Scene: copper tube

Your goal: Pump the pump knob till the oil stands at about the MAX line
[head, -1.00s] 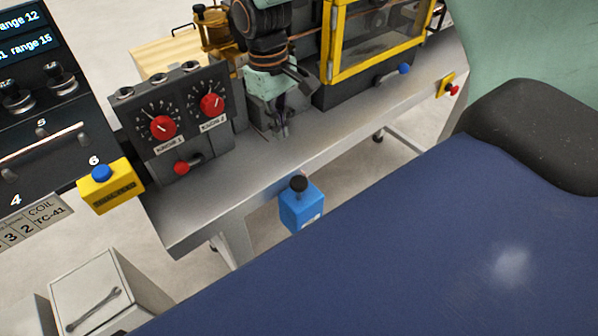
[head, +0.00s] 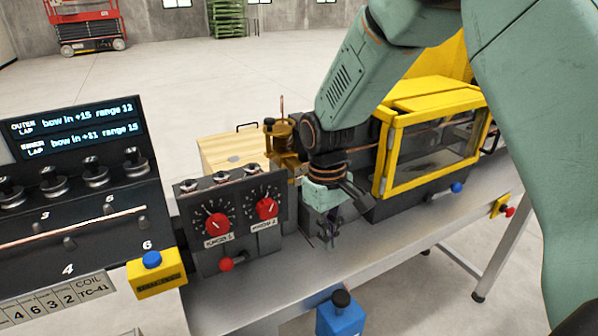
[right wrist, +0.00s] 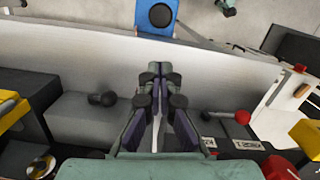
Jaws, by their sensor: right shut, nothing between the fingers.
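A blue box (head: 339,320) with a black knob (head: 341,298) on top stands at the front edge of the metal bench; I take this black knob for the pump knob. In the right wrist view the blue box (right wrist: 143,22) shows at the top, with the round dark knob (right wrist: 160,15) on it. My right gripper (head: 329,240) is shut and empty above the bench, behind the blue box and apart from it. Its fingers (right wrist: 157,72) point toward the box in the right wrist view. I cannot make out an oil level or MAX line. My left gripper is out of view.
A dial panel with two red knobs (head: 240,225) stands left of my right gripper. A yellow-framed guard box (head: 435,150) stands right of it. A yellow button box (head: 156,275) is at the bench's left. The bench front (head: 400,255) is clear.

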